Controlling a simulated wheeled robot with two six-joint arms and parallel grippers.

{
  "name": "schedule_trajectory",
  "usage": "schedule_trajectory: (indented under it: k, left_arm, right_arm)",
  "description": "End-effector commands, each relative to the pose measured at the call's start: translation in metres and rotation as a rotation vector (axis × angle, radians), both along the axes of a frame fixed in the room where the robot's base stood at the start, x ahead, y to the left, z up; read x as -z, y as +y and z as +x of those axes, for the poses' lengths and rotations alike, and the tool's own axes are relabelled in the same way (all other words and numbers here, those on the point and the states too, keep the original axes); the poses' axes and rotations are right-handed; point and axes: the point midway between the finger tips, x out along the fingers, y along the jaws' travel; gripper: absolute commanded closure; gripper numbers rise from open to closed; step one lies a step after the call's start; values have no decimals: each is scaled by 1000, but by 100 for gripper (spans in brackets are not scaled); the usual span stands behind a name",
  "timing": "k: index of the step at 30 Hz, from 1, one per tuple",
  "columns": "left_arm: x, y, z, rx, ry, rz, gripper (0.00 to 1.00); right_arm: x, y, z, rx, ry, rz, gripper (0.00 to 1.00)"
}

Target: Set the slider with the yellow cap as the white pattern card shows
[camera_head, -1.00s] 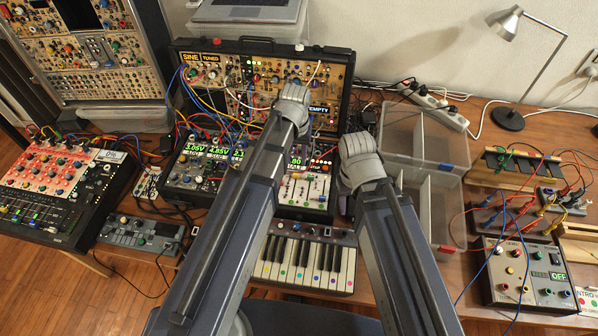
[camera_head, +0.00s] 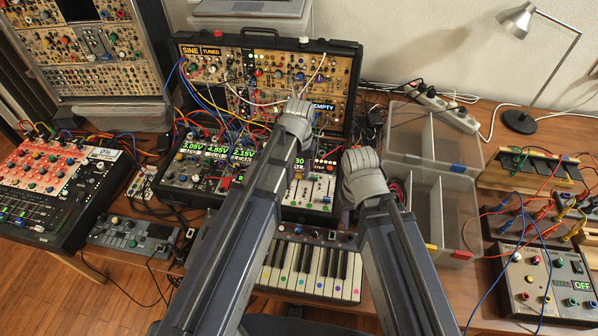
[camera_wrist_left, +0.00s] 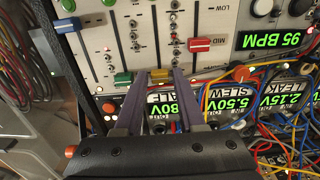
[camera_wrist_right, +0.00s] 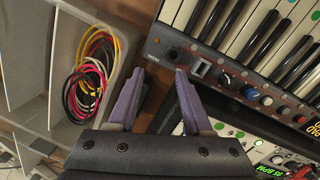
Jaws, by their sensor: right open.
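In the left wrist view, a slider with a yellow cap (camera_wrist_left: 158,77) stands at the near end of its slot on a pale panel (camera_wrist_left: 110,52). The fingertips of my left gripper (camera_wrist_left: 161,71) straddle this cap; whether they press on it I cannot tell. A green cap (camera_wrist_left: 124,78) is just left of the left finger, and a red cap (camera_wrist_left: 201,44) sits further up on the right. My right gripper (camera_wrist_right: 160,70) is open and empty, above the gap between the keyboard and the clear box. I cannot make out the white pattern card for certain; a small white card (camera_head: 104,153) lies on the left mixer.
Many patch cables (camera_wrist_left: 255,100) crowd the area right of the sliders. The keyboard (camera_head: 315,272) lies in front of the synth case. A clear divided box (camera_head: 455,205) with coiled cables (camera_wrist_right: 90,75) stands right. A lamp (camera_head: 518,118) and a control box (camera_head: 545,278) are further right.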

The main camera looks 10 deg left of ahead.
Motion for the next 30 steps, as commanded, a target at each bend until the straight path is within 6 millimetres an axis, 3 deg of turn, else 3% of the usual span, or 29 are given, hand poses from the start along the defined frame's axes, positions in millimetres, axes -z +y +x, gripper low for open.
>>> schedule_trajectory:
  k: [1, 10, 30]
  left_arm:
    - [0, 0, 0, 0, 0, 0, 68]
    - [0, 0, 0, 0, 0, 0, 100]
    - [0, 0, 0, 0, 0, 0, 100]
  right_arm:
    - [0, 0, 0, 0, 0, 0, 50]
    - [0, 0, 0, 0, 0, 0, 50]
    - [0, 0, 0, 0, 0, 0, 50]
